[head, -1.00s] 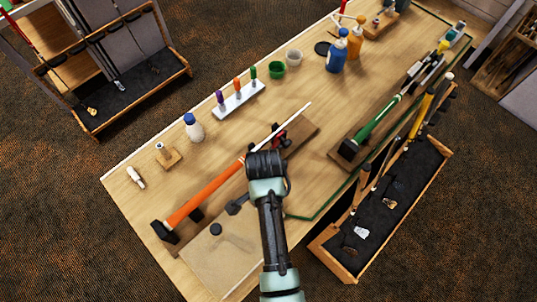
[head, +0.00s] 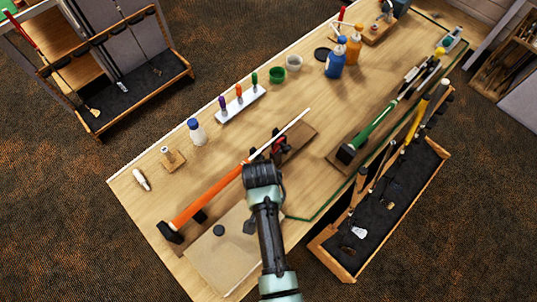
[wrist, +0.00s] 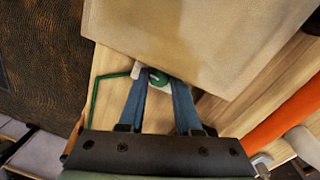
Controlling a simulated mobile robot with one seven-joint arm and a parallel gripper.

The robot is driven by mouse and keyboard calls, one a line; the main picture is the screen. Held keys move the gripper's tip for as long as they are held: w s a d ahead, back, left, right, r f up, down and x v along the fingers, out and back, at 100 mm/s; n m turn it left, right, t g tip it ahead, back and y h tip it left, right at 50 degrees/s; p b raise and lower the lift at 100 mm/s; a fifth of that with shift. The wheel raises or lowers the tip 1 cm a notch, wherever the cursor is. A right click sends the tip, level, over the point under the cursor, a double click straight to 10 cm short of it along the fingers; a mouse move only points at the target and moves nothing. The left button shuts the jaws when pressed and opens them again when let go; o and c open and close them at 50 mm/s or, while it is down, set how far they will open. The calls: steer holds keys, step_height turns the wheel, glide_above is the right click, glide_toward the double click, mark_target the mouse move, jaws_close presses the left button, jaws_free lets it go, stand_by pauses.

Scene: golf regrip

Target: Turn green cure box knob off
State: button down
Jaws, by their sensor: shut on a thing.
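In the wrist view, a round green knob (wrist: 159,80) sits on a small white box (wrist: 167,87), partly covered by my fingers. My gripper (wrist: 160,76) has its two blue fingers on either side of the knob, shut on it. How far the knob is turned is hard to tell. In the head view, my arm hides the knob, the box and my fingertips.
A club with an orange grip (head: 205,198) lies across the bench beside my arm. A tan mat (head: 215,262) is at the near corner. A green-gripped club (head: 372,130) lies to the right. A rack of clubs (head: 335,262) stands along the bench's right side.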

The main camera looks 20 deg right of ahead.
steer(key=shift+n+p, duration=0.5)
steer(key=shift+n, duration=1)
steer(key=c, duration=0.9)
jaws_free()
